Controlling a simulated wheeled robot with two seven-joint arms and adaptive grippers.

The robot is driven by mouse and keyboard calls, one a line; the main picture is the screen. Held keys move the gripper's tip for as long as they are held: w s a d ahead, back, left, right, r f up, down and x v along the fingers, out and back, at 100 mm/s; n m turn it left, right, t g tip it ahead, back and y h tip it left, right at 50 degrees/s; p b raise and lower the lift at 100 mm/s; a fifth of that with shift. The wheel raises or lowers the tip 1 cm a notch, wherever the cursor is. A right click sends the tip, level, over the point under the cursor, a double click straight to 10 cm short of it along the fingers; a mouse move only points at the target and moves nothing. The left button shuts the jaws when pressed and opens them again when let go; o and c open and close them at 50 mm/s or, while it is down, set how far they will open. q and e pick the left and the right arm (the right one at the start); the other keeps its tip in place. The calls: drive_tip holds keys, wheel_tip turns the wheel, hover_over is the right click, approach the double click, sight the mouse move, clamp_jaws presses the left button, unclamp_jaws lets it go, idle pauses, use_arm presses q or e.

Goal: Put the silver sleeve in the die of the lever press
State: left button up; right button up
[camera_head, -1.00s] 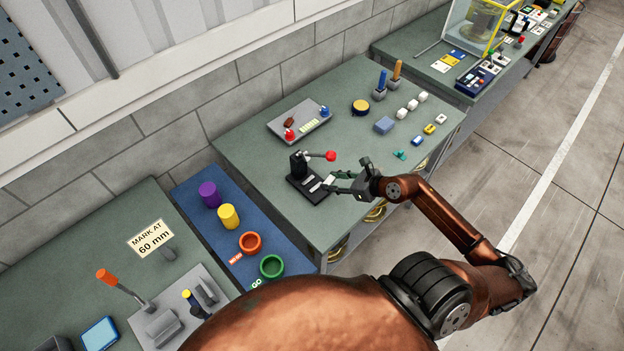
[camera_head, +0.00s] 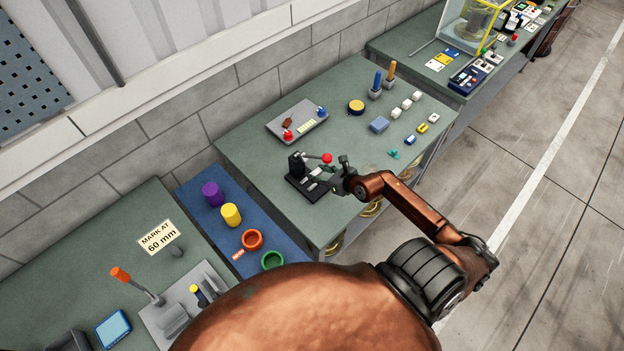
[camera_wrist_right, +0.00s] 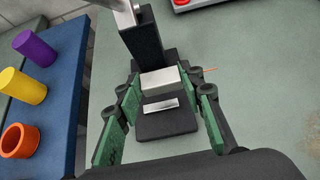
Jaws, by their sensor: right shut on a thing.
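The lever press stands on the middle bench, with a black base and column (camera_head: 295,164) and a red-knobbed lever (camera_head: 327,158). In the right wrist view its column (camera_wrist_right: 142,38) rises just beyond the fingertips. My right gripper (camera_head: 318,175) is over the press base, its fingers pointing at the column. In the wrist view its green-padded fingers (camera_wrist_right: 161,86) are on either side of the silver sleeve (camera_wrist_right: 160,82), shut on it. A flat silver strip (camera_wrist_right: 160,105) shows on the base nearer the camera. I cannot tell whether the sleeve touches the die. My left gripper is out of view.
A grey tray with red and blue knobs (camera_head: 300,122) lies behind the press. Left is a blue mat (camera_head: 222,240) with purple and yellow cylinders and orange and green rings. Small blocks stand farther right on the bench. Bare bench top (camera_head: 355,140) lies between.

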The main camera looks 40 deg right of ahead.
sight(307, 180)
drive_tip(key=shift+w+a+f, duration=0.35)
drive_tip(key=shift+f, duration=0.25)
drive_tip(key=shift+w+a+f, duration=0.3)
drive_tip(key=shift+w+f, duration=0.05)
drive_tip(key=shift+f, duration=0.2)
drive_tip(key=f, duration=0.3)
drive_tip(key=shift+w+a+p, duration=0.25)
drive_tip(key=shift+p, duration=0.05)
drive_tip(key=shift+f, duration=0.45)
drive_tip(key=o, duration=1)
drive_tip(key=v, duration=1.2)
drive_tip(key=shift+r, duration=0.1)
